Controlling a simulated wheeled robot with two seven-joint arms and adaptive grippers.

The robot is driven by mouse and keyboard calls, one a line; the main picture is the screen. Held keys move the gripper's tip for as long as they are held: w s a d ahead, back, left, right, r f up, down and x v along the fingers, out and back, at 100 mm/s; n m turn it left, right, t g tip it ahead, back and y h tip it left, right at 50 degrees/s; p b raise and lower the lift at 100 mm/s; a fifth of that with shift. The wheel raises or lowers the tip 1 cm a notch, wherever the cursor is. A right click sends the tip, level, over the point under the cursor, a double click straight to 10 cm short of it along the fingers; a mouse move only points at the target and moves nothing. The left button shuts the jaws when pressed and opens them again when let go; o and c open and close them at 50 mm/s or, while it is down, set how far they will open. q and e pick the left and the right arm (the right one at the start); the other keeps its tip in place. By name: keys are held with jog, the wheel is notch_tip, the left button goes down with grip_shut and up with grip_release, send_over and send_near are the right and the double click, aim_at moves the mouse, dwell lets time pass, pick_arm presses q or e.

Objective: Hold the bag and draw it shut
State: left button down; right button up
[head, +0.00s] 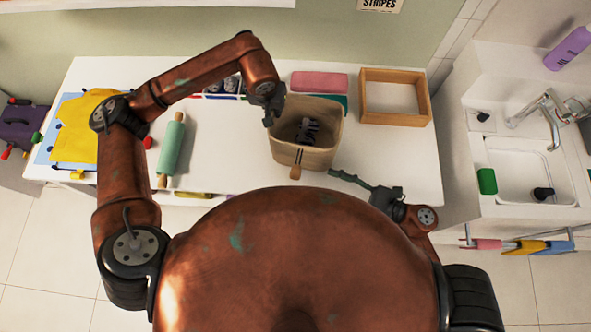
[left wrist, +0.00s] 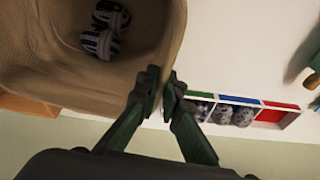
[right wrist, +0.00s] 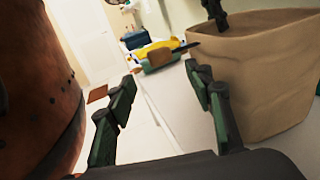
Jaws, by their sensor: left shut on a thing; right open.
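The tan cloth bag (head: 303,157) stands upright on the white table with its mouth open. Dark and white striped items (head: 307,130) lie inside; in the left wrist view they look like striped balls (left wrist: 103,36). A brown toggle (head: 295,172) on dark cords hangs at the bag's front. My left gripper (head: 270,116) is shut on the bag's left rim, and the left wrist view shows its fingertips (left wrist: 162,100) pinching the cloth. My right gripper (head: 340,176) is open and empty, in front of the bag's right side; its spread fingers (right wrist: 160,95) show in the right wrist view.
A wooden open box (head: 364,97) and a pink folded cloth (head: 319,81) lie behind the bag. A green rolling pin (head: 170,150) and a yellow garment (head: 85,127) lie to the left. A sink (head: 528,168) is at the right. The table's right part is clear.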

aim_at(296, 173)
jog(key=x, duration=1.1)
jog(key=shift+c, duration=0.7)
grip_shut()
